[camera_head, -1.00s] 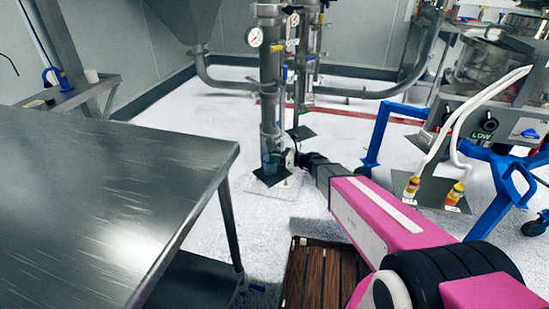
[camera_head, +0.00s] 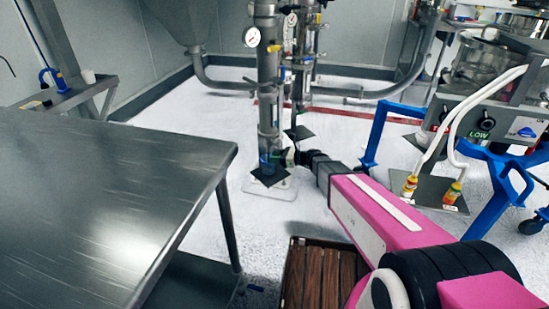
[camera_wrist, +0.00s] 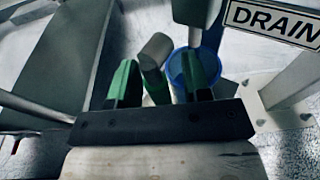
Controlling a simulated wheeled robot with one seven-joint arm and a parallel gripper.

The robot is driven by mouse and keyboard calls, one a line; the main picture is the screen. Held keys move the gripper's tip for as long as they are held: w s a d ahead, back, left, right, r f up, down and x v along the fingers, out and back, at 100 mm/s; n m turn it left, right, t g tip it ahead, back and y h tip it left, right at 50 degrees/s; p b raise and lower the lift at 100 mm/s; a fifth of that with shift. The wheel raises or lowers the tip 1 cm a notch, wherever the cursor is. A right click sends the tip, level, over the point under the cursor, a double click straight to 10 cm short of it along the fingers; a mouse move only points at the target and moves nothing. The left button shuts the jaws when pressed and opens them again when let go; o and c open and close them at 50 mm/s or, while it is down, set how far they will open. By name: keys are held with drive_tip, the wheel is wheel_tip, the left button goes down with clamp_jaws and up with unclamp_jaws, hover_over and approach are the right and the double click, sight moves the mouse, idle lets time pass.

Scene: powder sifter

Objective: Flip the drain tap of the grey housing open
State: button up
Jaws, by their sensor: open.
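The grey housing (camera_head: 267,85) is an upright metal column with a round gauge, standing on a floor plate. My gripper (camera_head: 290,157) is at the foot of this column, small and partly hidden by my arm. In the wrist view my gripper (camera_wrist: 158,66) is open, with two green-and-black fingers apart. A stubby grey-ended part with a green stem (camera_wrist: 156,48), apparently the drain tap's handle, shows between the fingers. I cannot tell whether a finger touches it. A DRAIN sign (camera_wrist: 276,21) is at the upper right. A blue round cup (camera_wrist: 204,68) sits under a grey spout (camera_wrist: 197,12).
A steel table (camera_head: 110,190) fills the left. A slatted brown pallet (camera_head: 322,275) lies beneath my arm. A blue-framed machine (camera_head: 490,150) with white hoses stands at the right. A horizontal pipe runs behind the column. White floor is free around the column's foot.

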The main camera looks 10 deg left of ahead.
drive_tip(key=s+d+r, duration=0.1)
drive_tip(key=d, duration=0.9)
drive_tip(key=shift+r, duration=0.3)
drive_tip(key=s+d+n+h, duration=0.5)
drive_tip(key=d+n, duration=0.1)
drive_tip(key=d, duration=0.2)
drive_tip(key=s+d+f+n+g+h, duration=0.1)
drive_tip(key=s+d+n+h, duration=0.4)
drive_tip(key=d, duration=0.4)
drive_tip(key=s+d+f+n+h, duration=0.1)
drive_tip(key=s+d+n+h, duration=0.4)
drive_tip(key=d+n, duration=0.3)
drive_tip(key=shift+d+g+h, duration=0.3)
drive_tip(key=shift+d+h, duration=0.3)
drive_tip(key=shift+d, duration=0.1)
